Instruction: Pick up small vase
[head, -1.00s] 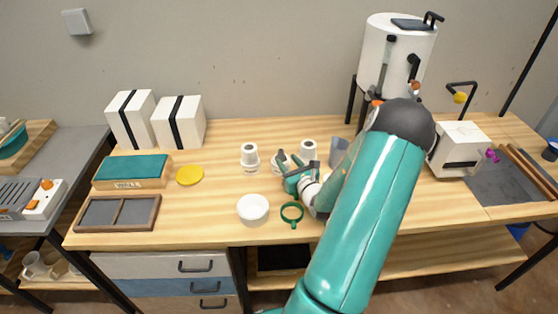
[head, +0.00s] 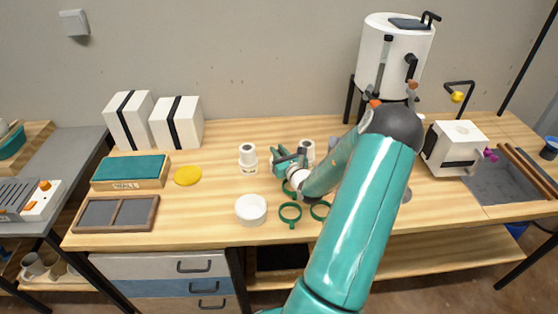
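Small white vase-like pieces stand in the middle of the bench. One (head: 248,158) is upright to the left of my gripper. Another (head: 308,149) is just behind and to the right of it, partly covered. I cannot tell which one is the small vase. My gripper (head: 284,156) is low over the bench between these two, at the end of my teal arm. Its own links cover the space between its fingers, so I cannot see whether it is open or holds anything.
A white round dish (head: 251,209) and green rings (head: 290,212) lie in front of my gripper. A yellow disc (head: 187,176) and a teal-topped box (head: 130,171) are to the left. A white kiln-like drum (head: 394,55) stands at the back right.

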